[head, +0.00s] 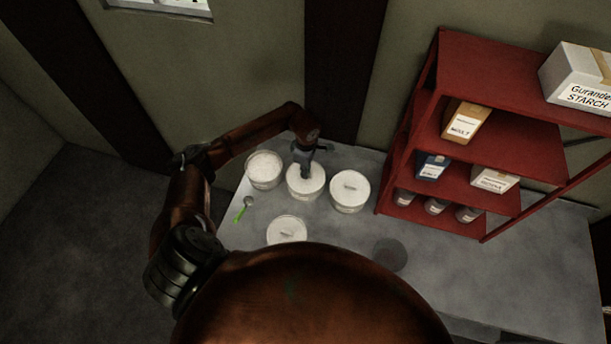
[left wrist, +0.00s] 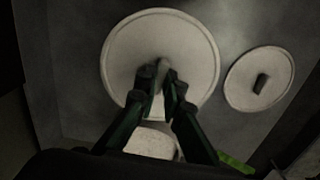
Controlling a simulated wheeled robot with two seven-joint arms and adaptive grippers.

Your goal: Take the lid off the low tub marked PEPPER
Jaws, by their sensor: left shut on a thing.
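My left gripper (head: 306,172) is over the middle of three round white tubs and is shut on the knob of a white round lid (left wrist: 135,45). The middle tub (head: 306,197) is under this lid; I cannot tell whether the lid rests on its rim or is slightly raised. The left tub (head: 264,172) shows white contents and no lid. The right tub (head: 350,203) has a knobbed lid. I cannot read PEPPER on any tub. My right gripper is not in view.
A loose round lid (head: 287,230) lies on the grey table (head: 335,240) in front of the tubs. A green spoon (head: 243,208) lies at the left. A red shelf (head: 490,85) with boxes and jars stands at the right. A dark round thing (head: 389,255) is near the front.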

